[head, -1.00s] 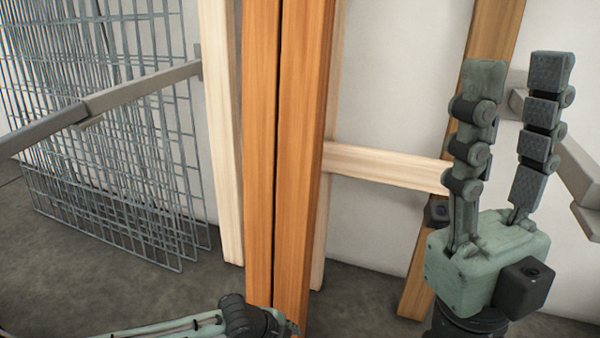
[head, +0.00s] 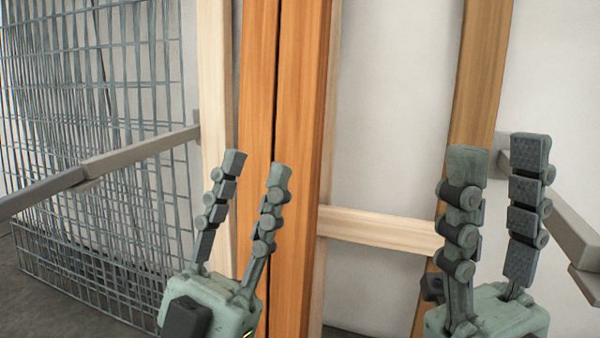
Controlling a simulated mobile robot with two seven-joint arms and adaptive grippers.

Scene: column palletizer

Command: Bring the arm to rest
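My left gripper (head: 258,163) is at the lower middle of the head view, fingers pointing up and apart, with nothing between them. It is in front of two upright orange-brown wooden posts (head: 300,110); I cannot tell whether it touches them. My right gripper (head: 497,150) is at the lower right, fingers pointing up and apart, also empty. It stands in front of a pale crosspiece and a brown leaning board (head: 476,90). The arms below both grippers are out of view.
Wire mesh panels (head: 95,120) lean at the left. A grey metal bar (head: 150,150) crosses in front of them, and another grey bar (head: 565,220) is at the right edge. A pale post (head: 214,90) and crosspiece (head: 380,230) stand before a white wall (head: 390,110).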

